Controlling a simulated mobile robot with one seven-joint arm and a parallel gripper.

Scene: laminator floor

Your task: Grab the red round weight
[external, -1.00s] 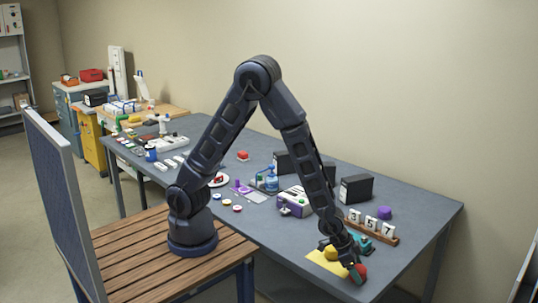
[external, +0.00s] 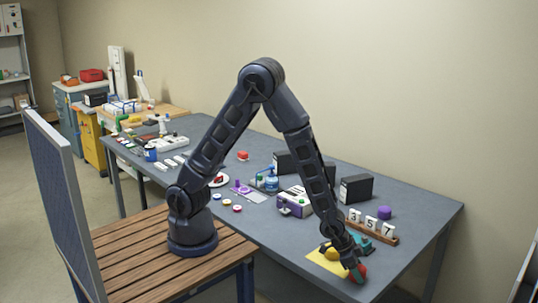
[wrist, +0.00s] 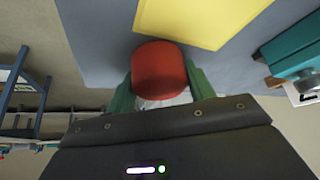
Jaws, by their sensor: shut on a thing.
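The red round weight (wrist: 158,70) is between the two green fingers of my gripper (wrist: 160,92) in the wrist view. The fingers press on it from both sides, so my gripper is shut on it. In the external view the red weight (external: 362,272) shows at the near right part of the table, beside a yellow sheet, partly covered by my gripper (external: 355,270). I cannot tell whether it is touching the tabletop.
A teal object (external: 361,243) and a wooden rack with number cards (external: 371,227) stand behind. The table's front edge is close.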

